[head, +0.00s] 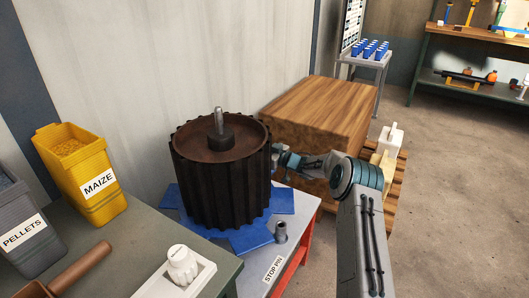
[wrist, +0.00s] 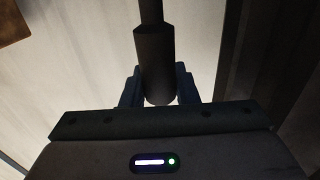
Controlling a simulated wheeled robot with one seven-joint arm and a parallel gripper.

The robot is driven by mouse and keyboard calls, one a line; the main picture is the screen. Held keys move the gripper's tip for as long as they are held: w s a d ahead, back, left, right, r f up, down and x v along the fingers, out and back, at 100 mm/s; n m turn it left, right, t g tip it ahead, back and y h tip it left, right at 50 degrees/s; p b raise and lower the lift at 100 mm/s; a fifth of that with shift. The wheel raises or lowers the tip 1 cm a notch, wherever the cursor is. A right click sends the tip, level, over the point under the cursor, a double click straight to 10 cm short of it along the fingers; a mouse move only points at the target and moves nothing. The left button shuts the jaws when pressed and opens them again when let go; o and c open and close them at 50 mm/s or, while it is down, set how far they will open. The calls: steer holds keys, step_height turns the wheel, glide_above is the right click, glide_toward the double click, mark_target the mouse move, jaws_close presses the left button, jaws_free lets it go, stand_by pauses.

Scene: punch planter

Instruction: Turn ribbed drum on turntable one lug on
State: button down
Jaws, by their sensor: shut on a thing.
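The ribbed drum (head: 220,180) is a dark brown upright cylinder with vertical ribs and a metal spindle (head: 219,122) at its top centre. It stands on the blue turntable (head: 250,238), whose flat lugs stick out around its base. A grey stop pin (head: 281,232) stands at the front right beside a lug; I cannot tell if they touch. My gripper (head: 277,153) is at the drum's right side, its tips partly hidden. In the wrist view my gripper (wrist: 158,72) is shut on a dark round handle (wrist: 158,60) that narrows to a thinner rod. What the rod joins is hidden.
A yellow maize bin (head: 85,180), a grey pellets bin (head: 22,235) and a white device (head: 180,270) stand on the left bench. A wooden block (head: 325,115) on a pallet stands behind my arm. Open floor lies to the right.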

steer(key=shift+a, duration=0.15)
steer(key=c, duration=1.2)
jaws_free()
steer(key=shift+a, duration=0.1)
steer(key=shift+o, duration=0.2)
steer(key=shift+d, duration=0.2)
steer(key=shift+s+d, duration=0.1)
steer(key=shift+d, duration=0.05)
steer(key=p+v, duration=0.3)
steer(key=v, duration=1)
steer(key=shift+s, duration=0.15)
